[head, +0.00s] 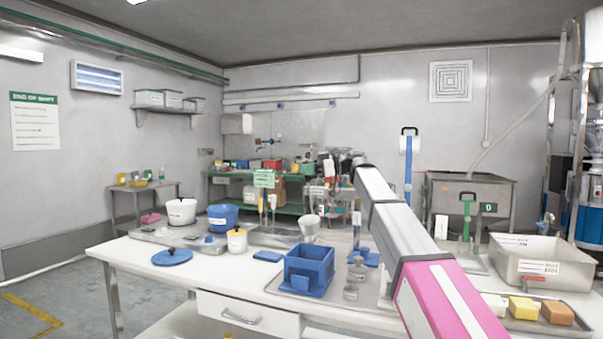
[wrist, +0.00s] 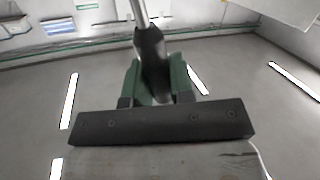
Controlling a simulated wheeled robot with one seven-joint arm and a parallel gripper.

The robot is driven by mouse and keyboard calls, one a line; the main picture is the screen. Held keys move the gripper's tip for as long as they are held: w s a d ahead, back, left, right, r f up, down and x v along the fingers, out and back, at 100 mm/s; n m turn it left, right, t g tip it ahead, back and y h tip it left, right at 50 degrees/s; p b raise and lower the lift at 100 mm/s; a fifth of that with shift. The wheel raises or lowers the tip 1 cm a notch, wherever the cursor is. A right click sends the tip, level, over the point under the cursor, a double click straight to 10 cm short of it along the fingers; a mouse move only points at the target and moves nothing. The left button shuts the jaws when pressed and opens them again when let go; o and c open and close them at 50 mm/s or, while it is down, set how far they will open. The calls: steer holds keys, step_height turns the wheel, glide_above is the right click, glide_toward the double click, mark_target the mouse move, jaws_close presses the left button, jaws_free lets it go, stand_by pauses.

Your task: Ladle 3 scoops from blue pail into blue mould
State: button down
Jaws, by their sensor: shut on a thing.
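The blue pail (head: 223,218) stands at the back left of the white table, on a metal tray. The blue mould (head: 309,270), an open square box, sits at the table's front middle on another tray. In the wrist view my gripper (wrist: 157,85) has green fingers shut on a dark handle (wrist: 150,55) with a thin metal shaft, probably the ladle. The ladle's bowl is out of that view. In the head view my arm reaches up and back above the table, right of the pail and mould; the gripper end is small and cluttered by the background. The pail's contents are hidden.
A blue lid (head: 172,257) lies at the front left. A white pot (head: 181,212), a yellow-lidded jar (head: 237,240) and a clear jug (head: 310,230) stand near the pail. Metal weights (head: 351,290) stand beside the mould. A steel basin (head: 541,262) is at the right.

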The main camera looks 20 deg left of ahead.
steer(key=shift+w+d+r+m+g+y, duration=0.1)
steer(key=shift+w+d+r+m+y, duration=0.2)
steer(key=shift+w, duration=0.45)
steer(key=shift+w+d+r+m+g+y, duration=0.1)
steer(key=shift+w+d+m, duration=0.2)
steer(key=shift+w, duration=0.4)
steer(key=shift+w+d+r+m+g+y, duration=0.1)
steer(key=shift+w+d+r+m+y, duration=0.25)
steer(key=shift+w, duration=0.4)
steer(key=shift+a+f, duration=0.1)
steer(key=shift+f, duration=0.1)
